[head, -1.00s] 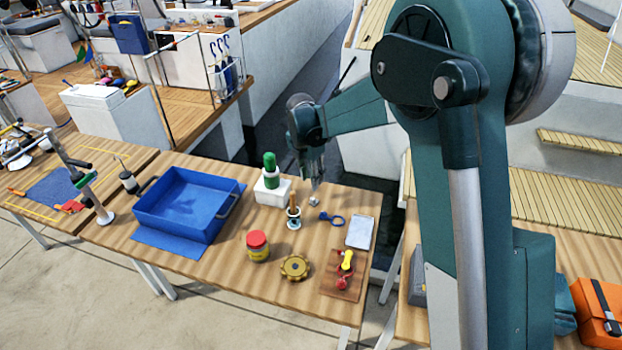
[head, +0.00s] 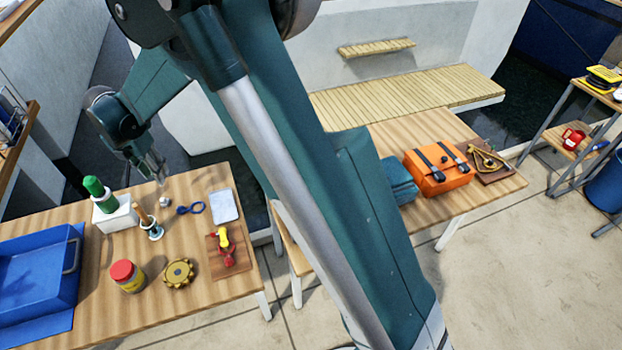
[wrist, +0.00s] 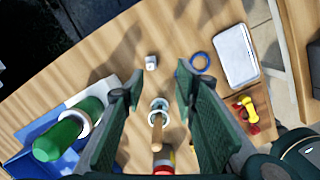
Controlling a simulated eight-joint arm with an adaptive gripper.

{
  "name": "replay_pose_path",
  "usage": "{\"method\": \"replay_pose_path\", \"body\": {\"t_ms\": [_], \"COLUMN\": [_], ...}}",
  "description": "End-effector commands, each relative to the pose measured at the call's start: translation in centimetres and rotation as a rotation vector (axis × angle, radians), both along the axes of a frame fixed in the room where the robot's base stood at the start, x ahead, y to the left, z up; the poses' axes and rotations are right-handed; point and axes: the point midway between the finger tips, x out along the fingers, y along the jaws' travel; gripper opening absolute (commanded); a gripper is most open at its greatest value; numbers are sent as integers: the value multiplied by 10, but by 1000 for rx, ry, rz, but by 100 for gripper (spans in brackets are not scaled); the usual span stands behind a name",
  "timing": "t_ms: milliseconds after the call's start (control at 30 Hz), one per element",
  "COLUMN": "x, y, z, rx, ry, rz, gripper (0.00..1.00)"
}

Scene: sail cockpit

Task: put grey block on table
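The grey block (head: 165,204) is small and sits on the wooden table (head: 215,301) near its far edge. It also shows in the wrist view (wrist: 151,62), just beyond the fingertips and touching neither finger. My gripper (head: 160,178) hangs above the table close to the block, pointing down. In the wrist view my gripper (wrist: 158,80) has its two fingers wide apart with nothing held between them.
A red-lidded jar (head: 127,276) and a blue tray (head: 30,275) stand nearer and left.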

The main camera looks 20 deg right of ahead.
Motion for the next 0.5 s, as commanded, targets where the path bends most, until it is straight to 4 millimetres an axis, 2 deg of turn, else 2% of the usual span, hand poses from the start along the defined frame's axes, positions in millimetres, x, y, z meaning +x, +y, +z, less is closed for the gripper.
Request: {"method": "replay_pose_path", "body": {"t_ms": [500], "x": [-32], "y": [-107], "z": [89], "rx": [128], "ry": [-75], "rz": [-444], "gripper": [30]}}
